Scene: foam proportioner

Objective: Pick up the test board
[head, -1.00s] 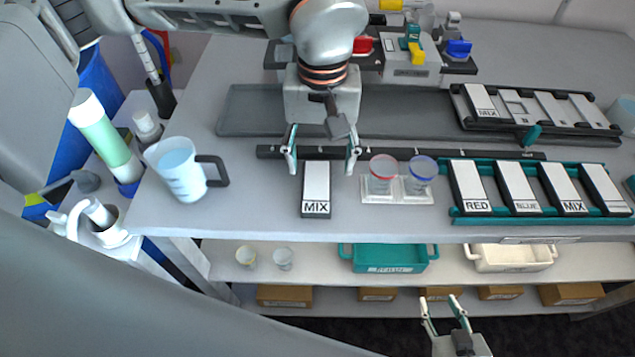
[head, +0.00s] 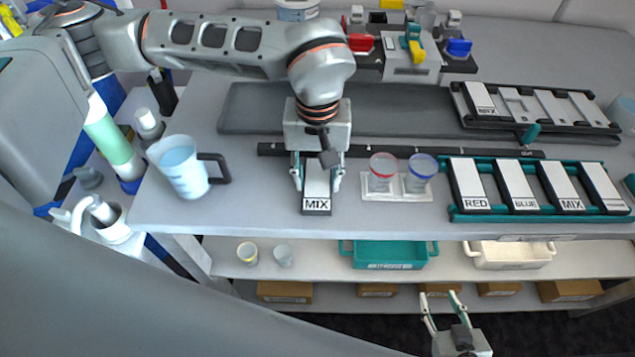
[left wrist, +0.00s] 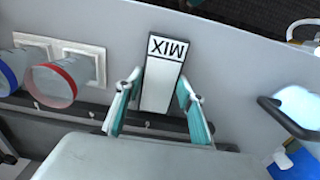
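The test board (head: 317,188) is a white-faced block with dark sides marked MIX, lying on the grey bench near its front edge. It also shows in the left wrist view (left wrist: 162,80). My left gripper (head: 317,178) is open, its two teal-padded fingers on either side of the board's rear part. In the left wrist view the open fingers (left wrist: 160,108) flank the board with a visible gap on each side. Whether they reach the bench surface cannot be told. My right gripper (head: 442,300) is open and empty, low in front of the shelves.
Red-rimmed (head: 383,170) and blue-rimmed (head: 420,172) cups stand on white pads right of the board. A measuring jug (head: 182,168) stands left. A teal rack (head: 540,215) holds several boards, including another marked MIX. A dark rail (head: 450,152) runs behind.

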